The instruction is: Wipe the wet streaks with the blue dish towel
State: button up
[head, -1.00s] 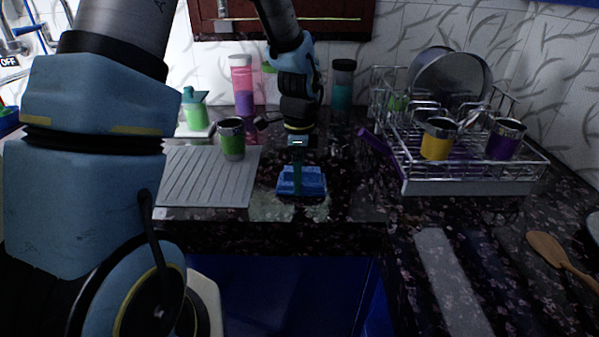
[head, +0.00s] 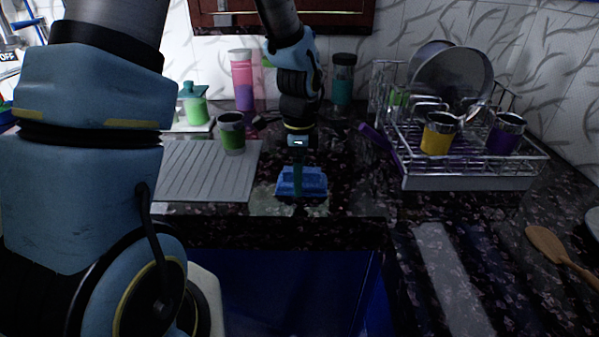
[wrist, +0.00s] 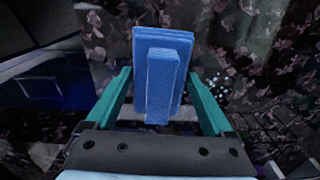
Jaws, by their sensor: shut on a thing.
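The blue dish towel (head: 315,182) is a folded pad with a raised middle ridge. It lies on the dark speckled counter near the front edge. My gripper (head: 298,178) points down and is shut on the ridge. In the wrist view the towel (wrist: 172,48) sits between the teal fingers of my gripper (wrist: 160,78). A pale wet streak (head: 268,203) shows around and in front of the towel, partly hidden under it. Another pale strip (head: 452,275) runs along the right counter; I cannot tell if it is also wet.
A grey ridged drainboard (head: 205,172) and a green mug (head: 232,138) are left of the towel. A wire dish rack (head: 470,182) with mugs and pans stands right. Bottles (head: 242,80) line the wall. A wooden spoon (head: 550,243) lies far right.

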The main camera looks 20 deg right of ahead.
aim_at(309, 161)
jog(key=shift+w+d+p, duration=0.5)
jog(key=shift+w+d, duration=0.05)
jog(key=shift+w, duration=1.15)
jog(key=shift+w+d+p, duration=0.5)
jog(key=shift+w+p, duration=0.05)
jog(key=shift+w, duration=1.15)
jog(key=shift+w+d+p, duration=0.5)
jog(key=shift+w+d, duration=0.05)
jog(key=shift+w, duration=1.15)
jog(key=shift+s+d, duration=0.25)
jog(key=shift+d, duration=0.35)
jog(key=shift+s+d, duration=0.2)
jog(key=shift+d, duration=0.4)
jog(key=shift+s+a, duration=0.55)
jog(key=shift+s, duration=1.15)
jog(key=shift+s+a, duration=0.55)
jog(key=shift+s, duration=1.15)
jog(key=shift+s+a, duration=0.55)
jog(key=shift+s, duration=1.15)
jog(key=shift+w, duration=0.1)
jog(key=shift+w+d+p, duration=0.4)
jog(key=shift+w+d, duration=0.15)
jog(key=shift+w, duration=1.15)
jog(key=shift+w+d+p, duration=0.45)
jog(key=shift+w+d, duration=0.1)
jog(key=shift+w, duration=1.1)
jog(key=shift+w+d+p, duration=0.4)
jog(key=shift+w+d, duration=0.15)
jog(key=shift+w, duration=1.15)
